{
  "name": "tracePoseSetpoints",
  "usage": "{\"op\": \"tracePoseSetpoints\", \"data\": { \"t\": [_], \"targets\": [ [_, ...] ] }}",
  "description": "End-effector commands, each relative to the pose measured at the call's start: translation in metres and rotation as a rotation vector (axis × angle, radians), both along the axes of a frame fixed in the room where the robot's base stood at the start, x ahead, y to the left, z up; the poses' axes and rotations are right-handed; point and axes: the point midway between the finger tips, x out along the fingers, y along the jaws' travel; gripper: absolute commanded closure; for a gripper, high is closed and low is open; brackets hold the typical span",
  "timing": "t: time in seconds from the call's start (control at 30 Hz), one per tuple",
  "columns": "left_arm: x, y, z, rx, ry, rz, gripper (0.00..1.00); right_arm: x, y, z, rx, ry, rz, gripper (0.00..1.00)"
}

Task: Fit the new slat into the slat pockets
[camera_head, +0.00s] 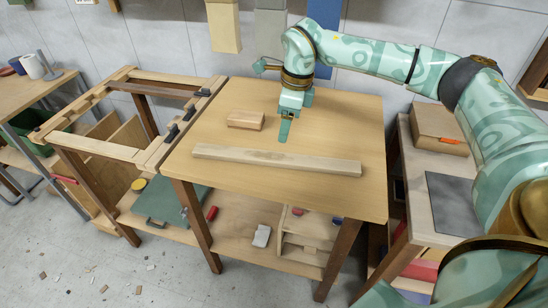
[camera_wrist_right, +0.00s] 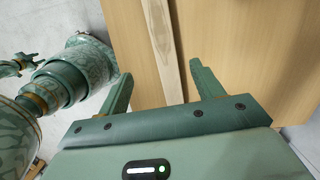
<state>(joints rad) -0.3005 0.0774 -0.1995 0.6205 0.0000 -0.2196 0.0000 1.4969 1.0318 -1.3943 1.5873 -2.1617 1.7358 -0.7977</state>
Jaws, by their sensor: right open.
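A long pale wooden slat (camera_head: 275,160) lies flat across the table (camera_head: 225,182) in the head view. It also shows in the right wrist view (camera_wrist_right: 162,35), running between the fingers. My right gripper (camera_head: 285,131) points down above the table, just beyond the slat's middle. In the right wrist view its two fingers (camera_wrist_right: 161,70) are apart, with nothing gripped. A wooden frame (camera_head: 98,147) with notches along its rails and black clamps (camera_head: 172,133) stands left of the table. My left gripper is not in view.
A short wooden block (camera_head: 246,120) lies behind the slat, left of my right gripper. A side bench at right holds a cardboard box (camera_head: 435,122) and a dark grey plate (camera_head: 455,200). A lower shelf holds small items. The table's right side is clear.

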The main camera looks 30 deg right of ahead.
Motion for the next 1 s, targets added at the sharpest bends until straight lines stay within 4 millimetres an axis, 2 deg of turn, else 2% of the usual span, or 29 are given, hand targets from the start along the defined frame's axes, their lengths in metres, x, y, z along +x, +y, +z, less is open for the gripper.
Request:
{"op": "tracePoseSetpoints", "data": {
  "t": [0.03,0.1,0.23,0.47,0.77,1.0],
  "targets": [
    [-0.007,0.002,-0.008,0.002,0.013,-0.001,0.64,0.001,0.002,-0.019,0.000,0.006,0.002,0.34],
    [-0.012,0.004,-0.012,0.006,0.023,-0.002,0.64,0.003,0.004,-0.036,0.001,0.006,0.001,0.34],
    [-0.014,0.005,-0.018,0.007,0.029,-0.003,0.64,0.006,0.006,-0.057,0.001,0.004,-0.001,0.34],
    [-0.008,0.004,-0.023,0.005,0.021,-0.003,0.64,0.010,0.008,-0.071,0.002,0.000,-0.001,0.34],
    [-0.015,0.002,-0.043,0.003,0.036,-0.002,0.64,0.022,0.014,-0.115,0.001,0.006,0.000,0.34],
    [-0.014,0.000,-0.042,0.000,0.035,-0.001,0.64,0.023,0.015,-0.115,0.001,0.000,0.000,0.34]
  ]
}}
